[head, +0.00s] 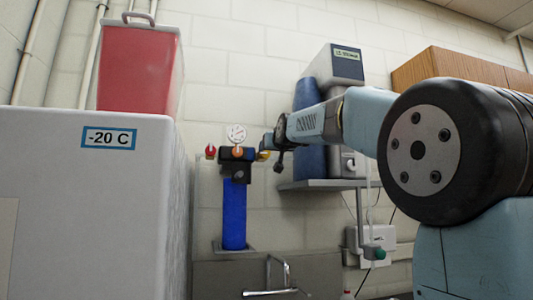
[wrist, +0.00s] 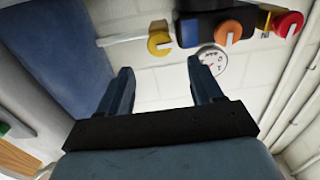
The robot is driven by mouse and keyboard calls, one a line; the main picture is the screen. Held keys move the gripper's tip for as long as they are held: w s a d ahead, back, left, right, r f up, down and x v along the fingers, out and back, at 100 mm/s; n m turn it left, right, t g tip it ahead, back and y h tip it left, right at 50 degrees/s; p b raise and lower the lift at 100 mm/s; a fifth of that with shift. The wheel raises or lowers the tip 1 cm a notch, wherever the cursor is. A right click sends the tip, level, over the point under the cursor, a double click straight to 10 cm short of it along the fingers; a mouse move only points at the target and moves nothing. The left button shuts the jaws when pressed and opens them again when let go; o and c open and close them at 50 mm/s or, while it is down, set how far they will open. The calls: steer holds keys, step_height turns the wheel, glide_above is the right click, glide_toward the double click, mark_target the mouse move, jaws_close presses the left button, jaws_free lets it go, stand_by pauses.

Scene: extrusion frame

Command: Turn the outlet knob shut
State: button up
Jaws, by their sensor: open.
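A dark filter head (head: 236,170) on a blue cylinder (head: 234,215) is mounted on the wall in the head view. It carries a red knob (head: 210,152), an orange knob (head: 238,152) and a yellow knob (head: 262,156). The wrist view shows the yellow knob (wrist: 159,42), orange knob (wrist: 228,33) and red knob (wrist: 288,24) along its top. No label tells me which one is the outlet knob. My gripper (wrist: 160,68) is open and empty, its fingers apart. In the wrist view, the yellow knob appears just beyond the gap between the fingertips; I see no contact.
A round white gauge (head: 236,134) tops the filter head. A white freezer box marked -20 C (head: 85,220) stands at left with a red container (head: 140,68) on it. A shelf (head: 325,185) with equipment is at right. A tap (head: 275,275) is below.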

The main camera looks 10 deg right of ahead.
mark_target(266, 152)
steer(key=w, duration=0.7)
steer(key=shift+w, duration=0.2)
steer(key=shift+c, duration=0.4)
steer(key=shift+a, duration=0.1)
steer(key=c, duration=0.9)
